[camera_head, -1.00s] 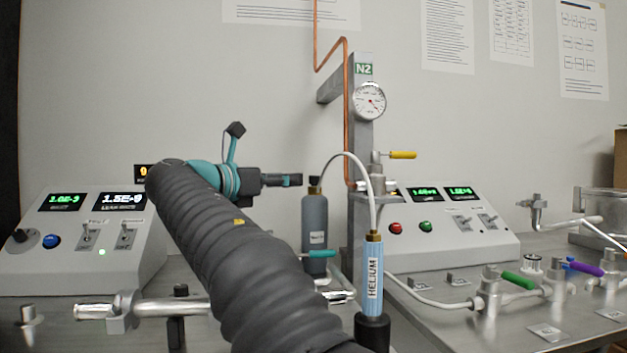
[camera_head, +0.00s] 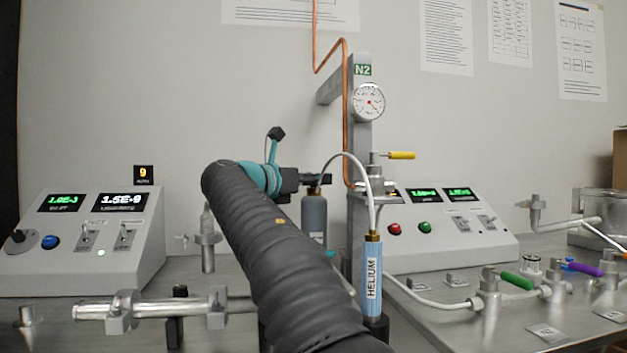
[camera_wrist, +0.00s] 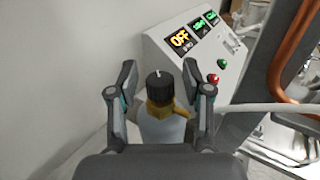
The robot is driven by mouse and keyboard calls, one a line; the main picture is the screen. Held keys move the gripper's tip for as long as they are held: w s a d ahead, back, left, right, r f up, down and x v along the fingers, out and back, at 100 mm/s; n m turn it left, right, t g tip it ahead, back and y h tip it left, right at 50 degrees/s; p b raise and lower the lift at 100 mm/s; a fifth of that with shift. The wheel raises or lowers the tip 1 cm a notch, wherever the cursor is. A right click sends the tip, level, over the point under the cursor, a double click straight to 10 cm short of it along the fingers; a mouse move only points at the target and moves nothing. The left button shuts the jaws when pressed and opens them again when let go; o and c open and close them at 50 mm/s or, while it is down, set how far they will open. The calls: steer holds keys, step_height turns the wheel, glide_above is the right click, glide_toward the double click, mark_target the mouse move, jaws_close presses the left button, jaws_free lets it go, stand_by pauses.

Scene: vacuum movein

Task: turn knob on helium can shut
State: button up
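The grey can (camera_head: 314,217) stands behind my arm in the head view, its lower part hidden. My gripper (camera_wrist: 160,68) is open, with one finger on each side of the knob and a visible gap on both sides. In the head view my gripper (camera_head: 312,180) is at the can's top, mostly hidden; the depth between fingertips and knob is unclear.
A sloped control box (camera_head: 445,228) with displays and buttons stands right of the can. A post (camera_head: 361,130) with a gauge and copper pipe rises close to the can. Metal pipework (camera_head: 150,307) lies at front left. The wall is behind.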

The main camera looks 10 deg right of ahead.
jaws_close()
steer(key=shift+s+n+t+y, duration=0.1)
steer(key=shift+n+t+y, duration=0.3)
steer(key=shift+t, duration=0.1)
steer(key=n+t+y, duration=0.2)
steer(key=t, duration=0.1)
steer(key=shift+d+n+y, duration=0.1)
steer(key=shift+n+y, duration=0.2)
steer(key=shift+y, duration=0.1)
steer(key=shift+n+t+y+p, duration=0.45)
steer(key=shift+n+t+y, duration=0.4)
steer(key=shift+y, duration=0.45)
steer(key=shift+n+t+y+p, duration=0.4)
steer(key=shift+n+t+y, duration=0.25)
steer(key=shift+n+y, duration=0.55)
steer(key=shift+y, duration=0.4)
steer(key=shift+o, duration=1.5)
jaws_free()
